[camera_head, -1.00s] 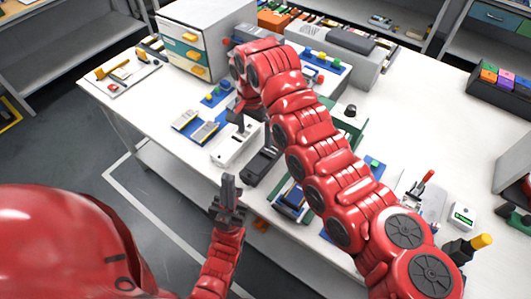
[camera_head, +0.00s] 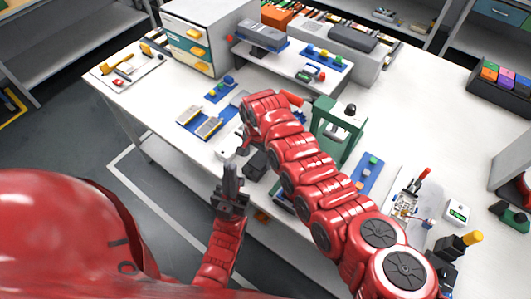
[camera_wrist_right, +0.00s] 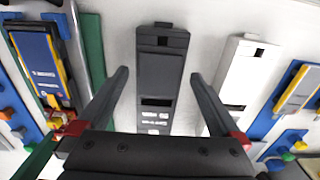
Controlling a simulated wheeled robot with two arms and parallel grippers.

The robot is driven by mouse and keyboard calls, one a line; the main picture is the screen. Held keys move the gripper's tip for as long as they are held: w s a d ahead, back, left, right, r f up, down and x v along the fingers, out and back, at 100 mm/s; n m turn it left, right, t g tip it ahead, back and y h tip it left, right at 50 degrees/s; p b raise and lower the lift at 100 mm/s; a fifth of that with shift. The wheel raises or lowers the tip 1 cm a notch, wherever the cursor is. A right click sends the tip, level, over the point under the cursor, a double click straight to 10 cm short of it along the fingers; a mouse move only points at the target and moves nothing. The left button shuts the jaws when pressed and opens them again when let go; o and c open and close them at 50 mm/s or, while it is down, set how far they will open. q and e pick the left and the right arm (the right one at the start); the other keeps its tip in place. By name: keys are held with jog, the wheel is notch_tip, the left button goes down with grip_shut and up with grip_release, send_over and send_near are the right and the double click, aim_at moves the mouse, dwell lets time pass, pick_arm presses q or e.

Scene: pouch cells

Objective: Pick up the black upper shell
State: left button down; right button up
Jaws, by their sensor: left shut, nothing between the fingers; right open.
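The black upper shell (camera_wrist_right: 162,85) lies flat on the white table, centred in the right wrist view, with a rectangular slot and small pale markings. In the head view it is a dark piece (camera_head: 257,163), partly hidden by my right arm. My right gripper (camera_wrist_right: 160,75) is open, with one finger on each side of the shell and a gap to each; it appears above the shell and holds nothing. My left gripper (camera_head: 231,178) is shut and empty, upright off the table's front edge.
A white shell (camera_wrist_right: 238,82) lies just right of the black one in the wrist view. A blue-and-yellow device (camera_wrist_right: 45,65) sits at the left beside green fixture parts. A green press frame (camera_head: 340,125) stands to the right in the head view.

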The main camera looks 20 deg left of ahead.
aim_at(259, 161)
jog(key=shift+f, duration=1.55)
jog(key=c, duration=1.2)
